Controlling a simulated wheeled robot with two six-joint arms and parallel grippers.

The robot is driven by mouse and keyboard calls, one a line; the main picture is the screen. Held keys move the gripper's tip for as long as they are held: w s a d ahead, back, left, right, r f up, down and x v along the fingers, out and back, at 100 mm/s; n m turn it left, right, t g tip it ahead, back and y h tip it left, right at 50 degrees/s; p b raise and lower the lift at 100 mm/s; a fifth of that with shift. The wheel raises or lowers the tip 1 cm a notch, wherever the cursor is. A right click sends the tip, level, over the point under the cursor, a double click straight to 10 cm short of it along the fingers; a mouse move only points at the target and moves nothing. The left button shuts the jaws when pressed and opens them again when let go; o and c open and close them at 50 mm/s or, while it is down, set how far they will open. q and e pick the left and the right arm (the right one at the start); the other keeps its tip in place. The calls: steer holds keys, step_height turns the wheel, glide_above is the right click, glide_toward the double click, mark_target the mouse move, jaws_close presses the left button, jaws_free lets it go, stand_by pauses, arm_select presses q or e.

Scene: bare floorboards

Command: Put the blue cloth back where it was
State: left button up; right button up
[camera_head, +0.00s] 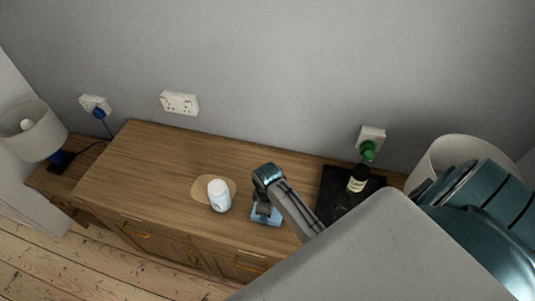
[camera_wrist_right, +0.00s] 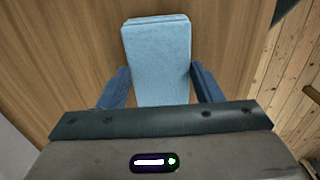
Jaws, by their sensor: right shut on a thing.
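The blue cloth (camera_head: 268,219) is a light blue folded pad near the front edge of the wooden cabinet top (camera_head: 160,160). My right gripper (camera_head: 263,208) is over it, pointing down. In the right wrist view the cloth (camera_wrist_right: 157,52) lies between the two dark blue fingers of the right gripper (camera_wrist_right: 160,76), which is shut on it. Whether the cloth touches the wood or is just above it I cannot tell. My left gripper is not in view.
A white jar (camera_head: 219,196) stands on a round tan mat (camera_head: 200,188) left of the cloth. The cabinet's left part is clear. Lamps stand at both sides.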

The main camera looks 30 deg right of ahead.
steer(key=o, duration=0.9)
steer(key=shift+r, duration=0.1)
steer(key=shift+r+b, duration=0.55)
steer(key=shift+r, duration=5.4)
steer(key=shift+s+f, duration=0.1)
